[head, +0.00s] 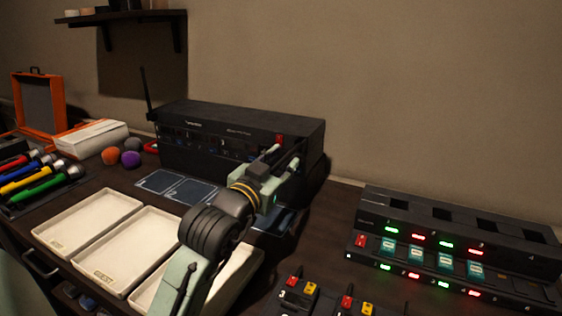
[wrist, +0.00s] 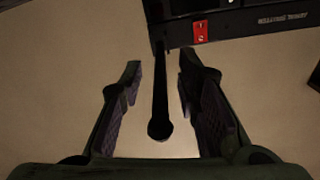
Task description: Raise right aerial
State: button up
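The black receiver unit (head: 225,125) stands against the wall. Its left aerial (head: 147,95) stands upright at its left end. The right aerial (wrist: 160,100) shows in the wrist view as a black rod with a rounded tip, running from the receiver's right end, by a red tag (wrist: 200,32), toward the camera. My gripper (head: 285,153) is at the receiver's right front; the right aerial cannot be made out there in the head view. In the wrist view my gripper (wrist: 160,75) is open, one finger on each side of the aerial, with gaps on both sides.
White trays (head: 85,222) and blue-grey mats (head: 178,187) lie in front of the receiver. A charger rack with lit packs (head: 450,235) stands at right. Red and yellow-marked packs (head: 325,296) lie at the front. Coloured microphones (head: 40,185) are at left. A shelf (head: 120,16) hangs above.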

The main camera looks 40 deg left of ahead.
grip_shut()
dwell(0.8)
